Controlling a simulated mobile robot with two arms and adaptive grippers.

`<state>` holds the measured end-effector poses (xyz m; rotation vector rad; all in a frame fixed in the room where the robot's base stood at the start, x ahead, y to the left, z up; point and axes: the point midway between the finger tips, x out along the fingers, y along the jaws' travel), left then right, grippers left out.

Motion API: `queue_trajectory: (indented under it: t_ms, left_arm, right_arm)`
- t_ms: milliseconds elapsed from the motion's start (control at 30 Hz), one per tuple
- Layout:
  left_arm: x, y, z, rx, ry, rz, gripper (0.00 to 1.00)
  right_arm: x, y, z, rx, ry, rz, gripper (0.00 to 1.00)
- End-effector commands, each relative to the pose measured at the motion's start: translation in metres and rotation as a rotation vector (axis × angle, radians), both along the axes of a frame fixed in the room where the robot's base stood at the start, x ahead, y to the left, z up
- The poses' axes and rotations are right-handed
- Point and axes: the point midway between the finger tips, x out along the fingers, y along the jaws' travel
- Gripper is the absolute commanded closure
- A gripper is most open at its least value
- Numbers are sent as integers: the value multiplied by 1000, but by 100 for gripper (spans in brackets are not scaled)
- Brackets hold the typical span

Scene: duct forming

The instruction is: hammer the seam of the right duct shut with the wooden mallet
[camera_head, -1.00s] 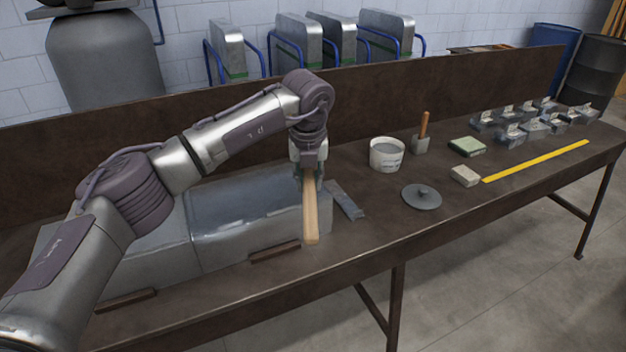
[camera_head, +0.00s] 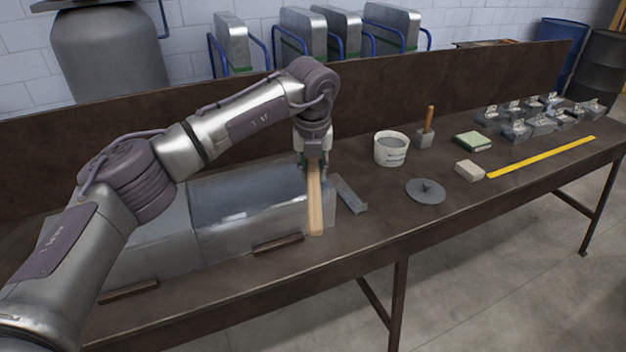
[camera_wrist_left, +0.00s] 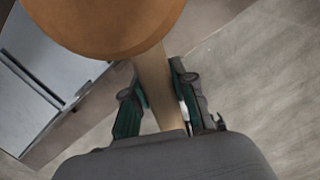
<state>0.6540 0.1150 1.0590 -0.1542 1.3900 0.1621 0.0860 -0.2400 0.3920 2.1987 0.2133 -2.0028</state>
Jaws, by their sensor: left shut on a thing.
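My left gripper (camera_head: 314,160) is shut on the handle of the wooden mallet (camera_head: 315,205), at the right end of the right duct. In the left wrist view the mallet's round orange-brown head (camera_wrist_left: 95,22) fills the top, and the handle runs down between the fingers (camera_wrist_left: 160,100). The right duct (camera_head: 265,205) is a grey sheet-metal box lying on the bench, butted against the left duct (camera_head: 160,240). Part of the left duct is behind my arm. I cannot tell whether the mallet touches the duct. My right gripper is not in view.
Dark wooden strips (camera_head: 278,245) lie at the ducts' front side. Right of the mallet are a flat metal piece (camera_head: 350,195), a white bucket (camera_head: 391,149), a grey disc lid (camera_head: 426,191), a tan block (camera_head: 469,170) and a yellow ruler (camera_head: 540,157). A backboard runs behind the bench.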

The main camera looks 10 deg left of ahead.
Motion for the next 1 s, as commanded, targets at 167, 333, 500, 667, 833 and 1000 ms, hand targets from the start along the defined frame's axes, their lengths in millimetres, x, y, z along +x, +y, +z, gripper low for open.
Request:
queue_trajectory:
  t_ms: [167,333,500,667,833,1000]
  left_arm:
    - [0,0,1,1,1,0,100]
    - [0,0,1,0,1,0,100]
    - [0,0,-22,0,2,0,100]
    - [-1,0,-71,1,3,0,100]
    - [0,0,-83,-1,-1,1,100]
    - [1,0,-55,-1,-2,0,100]
  right_arm:
    - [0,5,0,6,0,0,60]
    - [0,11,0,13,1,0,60]
    - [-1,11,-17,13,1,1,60]
    - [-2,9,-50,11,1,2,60]
    - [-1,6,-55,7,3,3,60]
    - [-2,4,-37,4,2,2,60]
